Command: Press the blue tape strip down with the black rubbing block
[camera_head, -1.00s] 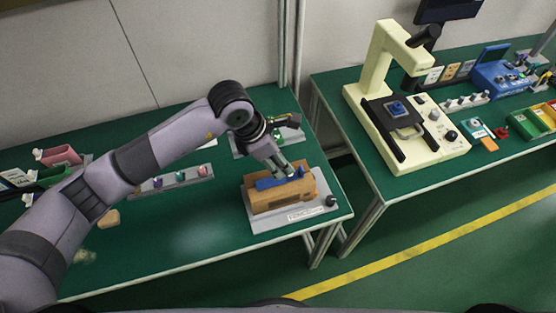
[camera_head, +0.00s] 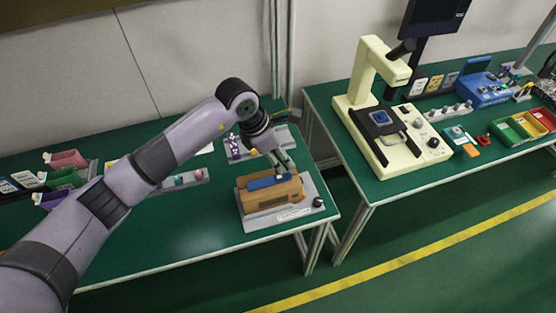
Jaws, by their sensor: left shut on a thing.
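The blue tape strip (camera_head: 266,183) lies along the top of an orange-brown block (camera_head: 262,198). The block sits on a grey base plate (camera_head: 250,224) near the right front corner of the left bench. My left gripper (camera_head: 285,165) reaches down at the right rear end of the strip. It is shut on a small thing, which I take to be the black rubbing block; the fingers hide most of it. I cannot tell whether it touches the strip. My right gripper is not in view.
A dark knob (camera_head: 318,202) stands on the base plate's right corner. A rack with small coloured parts (camera_head: 181,181) lies to the left, and bins (camera_head: 66,160) stand farther left. A cream machine (camera_head: 366,75) stands on the right bench. The left bench's front is clear.

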